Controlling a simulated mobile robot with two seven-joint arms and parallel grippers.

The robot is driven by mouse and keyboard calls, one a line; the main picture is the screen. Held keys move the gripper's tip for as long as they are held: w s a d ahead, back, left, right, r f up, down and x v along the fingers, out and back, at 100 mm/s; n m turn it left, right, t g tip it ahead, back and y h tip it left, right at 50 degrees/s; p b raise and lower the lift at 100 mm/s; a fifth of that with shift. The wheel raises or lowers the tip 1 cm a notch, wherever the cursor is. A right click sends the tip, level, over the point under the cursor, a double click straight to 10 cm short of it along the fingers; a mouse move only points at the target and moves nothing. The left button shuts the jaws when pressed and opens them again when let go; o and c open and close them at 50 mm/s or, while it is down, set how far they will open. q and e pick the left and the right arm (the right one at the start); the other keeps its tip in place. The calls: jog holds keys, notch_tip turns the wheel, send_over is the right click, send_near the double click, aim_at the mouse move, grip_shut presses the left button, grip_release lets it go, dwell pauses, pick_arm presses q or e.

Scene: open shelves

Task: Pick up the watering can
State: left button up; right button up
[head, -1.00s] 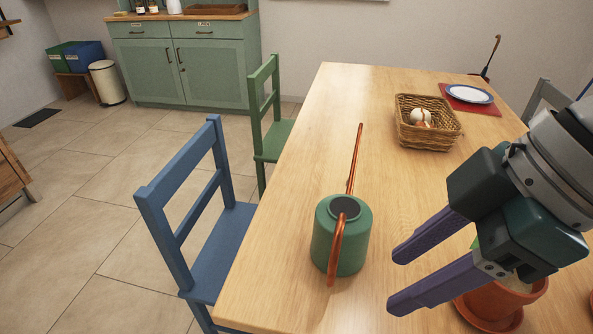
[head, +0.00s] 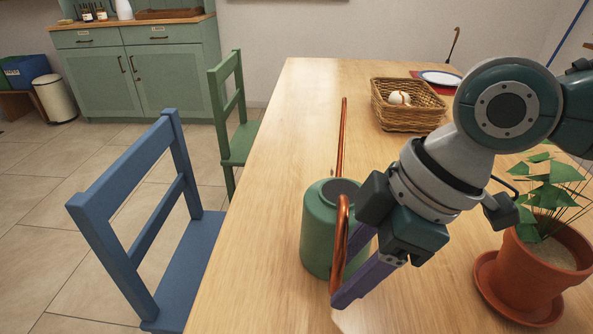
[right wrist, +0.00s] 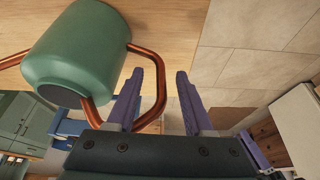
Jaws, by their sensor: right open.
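The green watering can (head: 318,238) stands upright on the wooden table, with a long copper spout pointing to the far side and a copper loop handle (head: 341,232) on its near side. My right gripper (head: 346,270) is open at the handle, its purple fingers pointing left. In the right wrist view the can (right wrist: 78,55) is at the upper left, and the outer bar of the handle shows between the two fingertips (right wrist: 160,72). The handle hides part of one finger in the head view. My left gripper is not in view.
A potted plant (head: 535,278) on a saucer stands at the right, close to my right arm. A wicker basket (head: 408,118) with white things in it is farther back. A blue chair (head: 130,205) and a green chair (head: 228,105) stand left of the table. The table's middle is clear.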

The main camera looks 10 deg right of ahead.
jog(key=shift+x, duration=0.9)
jog(key=shift+c, duration=0.4)
grip_shut()
jog(key=shift+r, duration=0.1)
dwell(0.4)
